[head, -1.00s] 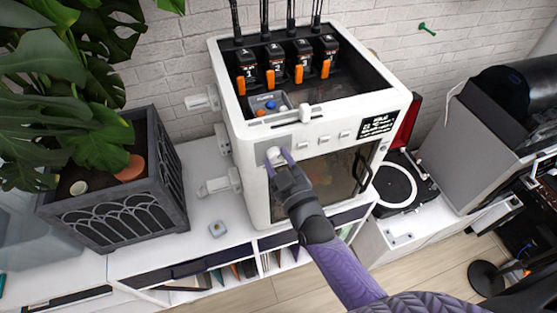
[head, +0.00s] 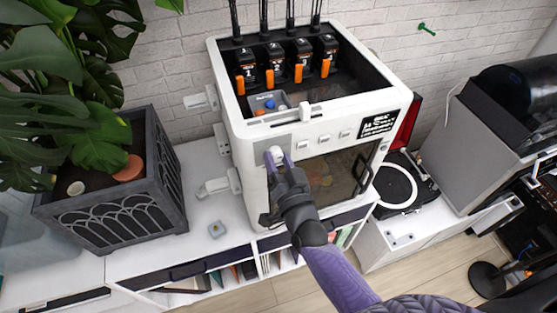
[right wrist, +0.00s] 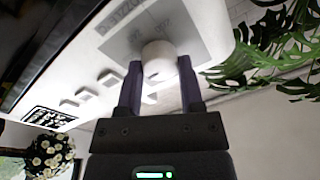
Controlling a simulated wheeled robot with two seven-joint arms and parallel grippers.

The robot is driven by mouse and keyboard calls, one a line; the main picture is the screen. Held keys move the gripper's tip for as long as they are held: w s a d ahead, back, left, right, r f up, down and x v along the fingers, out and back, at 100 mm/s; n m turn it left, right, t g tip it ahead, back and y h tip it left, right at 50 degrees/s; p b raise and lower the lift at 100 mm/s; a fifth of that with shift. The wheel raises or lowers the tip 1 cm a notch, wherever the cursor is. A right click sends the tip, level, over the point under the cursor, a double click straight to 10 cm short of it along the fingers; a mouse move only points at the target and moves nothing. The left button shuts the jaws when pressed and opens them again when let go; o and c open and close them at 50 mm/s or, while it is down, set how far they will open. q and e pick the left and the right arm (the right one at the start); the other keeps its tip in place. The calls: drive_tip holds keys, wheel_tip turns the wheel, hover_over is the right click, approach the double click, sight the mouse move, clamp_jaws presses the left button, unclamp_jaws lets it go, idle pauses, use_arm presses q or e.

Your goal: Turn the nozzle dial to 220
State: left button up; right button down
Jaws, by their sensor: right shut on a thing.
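The nozzle dial (right wrist: 158,62) is a white round knob on a grey marked panel (head: 259,152) at the front left of the white printer (head: 228,95). In the head view the dial (head: 273,154) is partly covered by my fingers. My right gripper (right wrist: 158,85) is shut on the dial, with one purple finger on each side of it. In the head view my right gripper (head: 278,160) reaches up to it from below. The markings around the dial are too small or partly hidden to read a setting. My left gripper is not in view.
Several small buttons (head: 324,139) and a black display (head: 379,124) lie right of the dial. The printer's dark front door (head: 335,175) is below. A planter (head: 113,205) stands at left, a turntable (head: 397,186) at right. A small grey item (head: 216,229) lies on the white cabinet.

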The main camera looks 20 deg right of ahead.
drive_tip(key=m+h, duration=0.1)
drive_tip(key=m, duration=0.6)
drive_tip(key=shift+f+m, duration=0.1)
drive_tip(key=shift+m, duration=0.2)
idle(0.4)
drive_tip(key=shift+c, duration=1.2)
unclamp_jaws()
drive_tip(key=s+b, duration=0.1)
drive_tip(key=s, duration=0.9)
drive_tip(key=shift+f, duration=0.4)
drive_tip(key=shift+a, duration=0.1)
